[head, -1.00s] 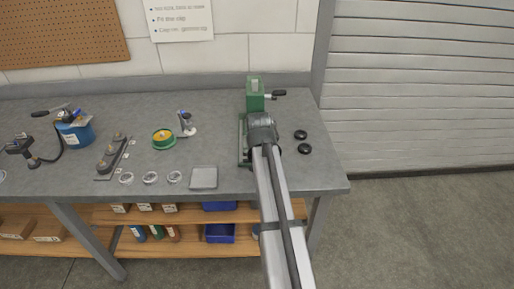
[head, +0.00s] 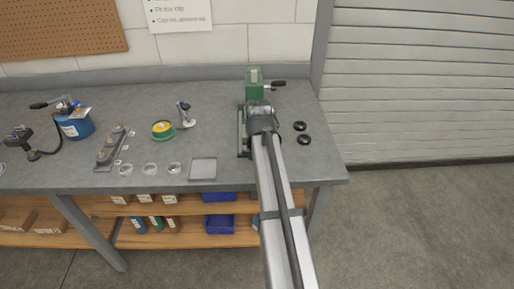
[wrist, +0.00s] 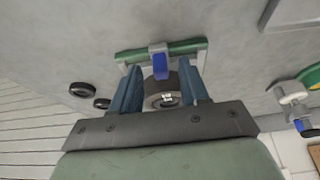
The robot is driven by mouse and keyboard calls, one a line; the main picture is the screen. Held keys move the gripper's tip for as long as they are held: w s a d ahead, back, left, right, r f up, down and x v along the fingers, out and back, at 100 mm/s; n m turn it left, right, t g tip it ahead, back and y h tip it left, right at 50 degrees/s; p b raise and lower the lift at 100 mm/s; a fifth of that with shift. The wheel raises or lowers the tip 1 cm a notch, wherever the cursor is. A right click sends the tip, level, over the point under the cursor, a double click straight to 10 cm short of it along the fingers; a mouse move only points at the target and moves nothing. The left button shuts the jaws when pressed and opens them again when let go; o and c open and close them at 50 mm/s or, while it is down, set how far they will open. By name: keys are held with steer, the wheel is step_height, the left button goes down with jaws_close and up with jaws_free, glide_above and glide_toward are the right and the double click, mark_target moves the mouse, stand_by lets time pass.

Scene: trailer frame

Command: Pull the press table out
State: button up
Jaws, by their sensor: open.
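The green press (head: 254,80) stands at the back right of the grey bench, with a black-ended lever on its right. A green and grey part of it (head: 241,128) shows low beside my gripper. In the wrist view, a green bar (wrist: 185,48) with grey side pieces crosses above the fingertips, with a blue tab (wrist: 160,66) at its middle. My gripper (wrist: 161,75) is open, with one finger on each side of the tab. A dark ring part (wrist: 163,96) with a bright centre also lies between the fingers. I cannot tell whether a finger touches anything. My arm hides the press's lower front in the head view.
Two black rings (head: 301,133) lie right of the press. A grey tray (head: 203,169), small clear dishes (head: 150,169), a green-rimmed dish (head: 162,130) and a small stand (head: 186,116) are to the left. Bare bench separates them from the press.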

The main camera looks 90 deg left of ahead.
steer(key=v, duration=1.2)
steer(key=shift+d, duration=0.15)
steer(key=shift+r, duration=0.1)
